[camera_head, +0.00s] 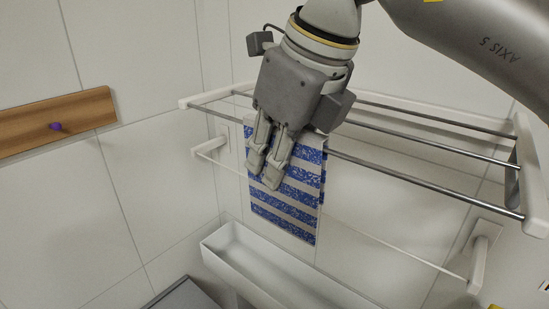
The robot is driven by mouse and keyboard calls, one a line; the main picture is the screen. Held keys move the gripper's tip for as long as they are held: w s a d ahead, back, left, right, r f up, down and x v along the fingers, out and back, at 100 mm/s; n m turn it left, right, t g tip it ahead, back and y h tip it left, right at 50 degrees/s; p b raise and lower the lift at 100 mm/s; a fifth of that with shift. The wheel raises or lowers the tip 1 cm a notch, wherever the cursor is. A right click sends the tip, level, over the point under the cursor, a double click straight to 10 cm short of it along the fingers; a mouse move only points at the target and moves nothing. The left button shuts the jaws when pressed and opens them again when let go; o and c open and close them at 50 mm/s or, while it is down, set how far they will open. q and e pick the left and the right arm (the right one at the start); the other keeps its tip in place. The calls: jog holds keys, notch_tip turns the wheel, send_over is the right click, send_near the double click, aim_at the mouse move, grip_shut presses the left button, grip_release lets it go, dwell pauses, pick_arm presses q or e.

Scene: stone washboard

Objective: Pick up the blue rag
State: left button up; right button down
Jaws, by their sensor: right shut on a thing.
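The blue rag (284,214), striped blue and pale grey, hangs down over the front bar of a wall rack. My right gripper (267,172) is in front of the rag's upper part, pointing downward. Its fingers are close together and shut on the rag, and they hide part of the rag's upper left. The lower half of the rag hangs free and fairly flat. My left gripper is not in view.
The metal rack (420,184) has several bars with white end brackets. A white trough (243,251) lies below the rag. The tiled wall at left is otherwise clear.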

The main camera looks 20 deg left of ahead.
jog(key=r, duration=1.2)
jog(key=shift+s+a, duration=0.1)
jog(key=shift+s, duration=0.2)
jog(key=s+a+b, duration=0.4)
jog(key=s+a, duration=0.1)
jog(key=s, duration=0.8)
notch_tip(320, 180, down, 9)
notch_tip(320, 180, up, 9)
jog(key=shift+d+f, duration=0.1)
jog(key=shift+d, duration=0.05)
jog(key=shift+s, duration=0.1)
